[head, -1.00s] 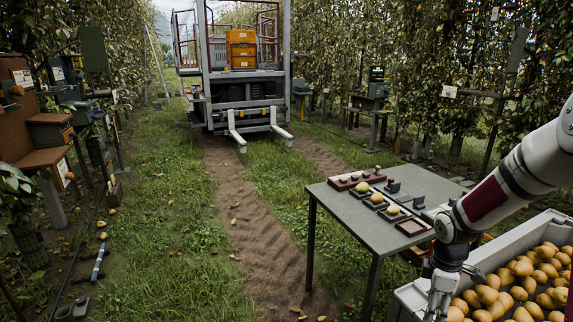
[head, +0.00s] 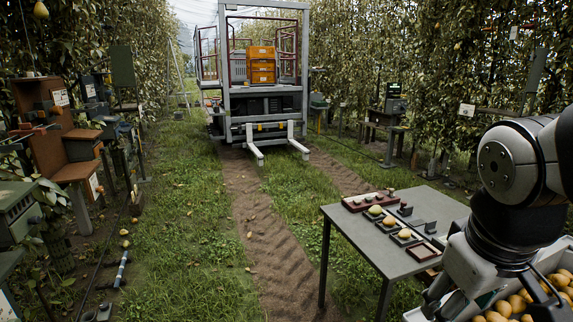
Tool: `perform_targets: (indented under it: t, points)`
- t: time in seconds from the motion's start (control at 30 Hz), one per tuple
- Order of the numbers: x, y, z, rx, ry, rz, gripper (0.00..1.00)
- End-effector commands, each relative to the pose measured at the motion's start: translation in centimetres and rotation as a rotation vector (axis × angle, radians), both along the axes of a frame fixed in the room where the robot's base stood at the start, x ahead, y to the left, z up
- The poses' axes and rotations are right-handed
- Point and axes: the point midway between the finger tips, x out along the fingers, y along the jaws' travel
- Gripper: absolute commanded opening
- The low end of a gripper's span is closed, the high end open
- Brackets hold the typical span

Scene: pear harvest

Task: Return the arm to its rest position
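My arm fills the right side of the head view, bent with its elbow raised and close to the camera. Its lower part hangs in front of the pear crate (head: 437,312). Dark finger-like parts of my gripper (head: 490,288) show at the lower right, over or in front of the crate. Several yellow-brown pears (head: 518,302) lie in the crate, partly hidden by my arm.
A grey table (head: 365,243) with small trays and a few pears stands left of my arm. A platform vehicle (head: 262,125) with orange crates (head: 261,65) stands ahead on the dirt track. Stands with boxes (head: 70,150) line the left row.

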Motion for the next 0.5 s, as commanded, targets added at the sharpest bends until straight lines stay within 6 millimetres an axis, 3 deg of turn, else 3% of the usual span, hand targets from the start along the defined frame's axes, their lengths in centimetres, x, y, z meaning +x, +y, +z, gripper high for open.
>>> perform_targets:
  t: [0.03, 0.2, 0.33, 0.5]
  points:
    - [-1.7, 0.9, 1.2, 0.030, -0.033, -0.027, 0.55]
    - [-5.7, 2.9, 2.7, 0.132, -0.094, -0.115, 0.55]
    - [-7.4, 3.7, 3.0, 0.184, -0.115, -0.152, 0.55]
    - [-7.9, 4.0, 3.1, 0.203, -0.120, -0.165, 0.55]
